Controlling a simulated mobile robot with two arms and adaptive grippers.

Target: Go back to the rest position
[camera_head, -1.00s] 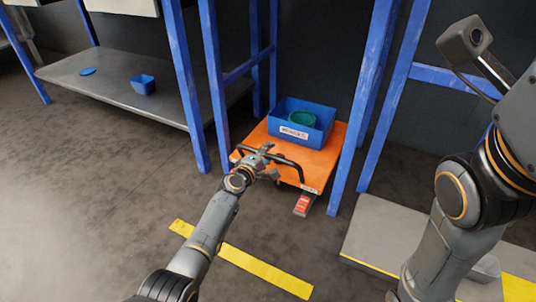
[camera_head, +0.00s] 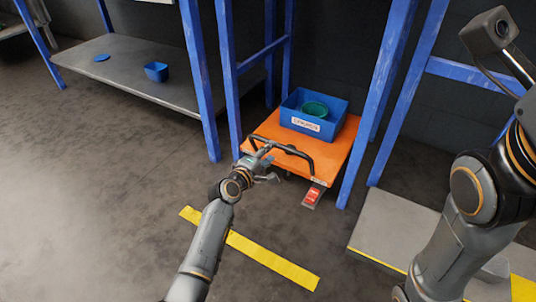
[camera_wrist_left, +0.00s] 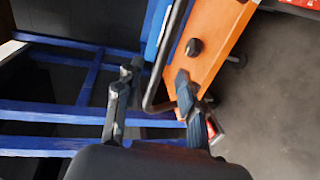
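My left gripper (camera_head: 267,168) is at the near end of the orange cart (camera_head: 262,128), close to its black handle (camera_head: 307,157). In the left wrist view its two fingers (camera_wrist_left: 157,70) stand well apart, with the dark handle bar (camera_wrist_left: 149,98) showing between them. I cannot tell whether a finger touches the bar. The gripper is open and holds nothing that I can see. My right arm rises along the right side of the head view; the fingers of its gripper are not shown.
A labelled blue box (camera_head: 305,126) with a green round container (camera_head: 314,108) inside sits on the cart. Blue rack posts (camera_head: 202,85) flank it. A grey shelf (camera_head: 130,85) at left holds a small blue bin (camera_head: 156,71). Open floor with a yellow strip (camera_head: 273,262) lies in front.

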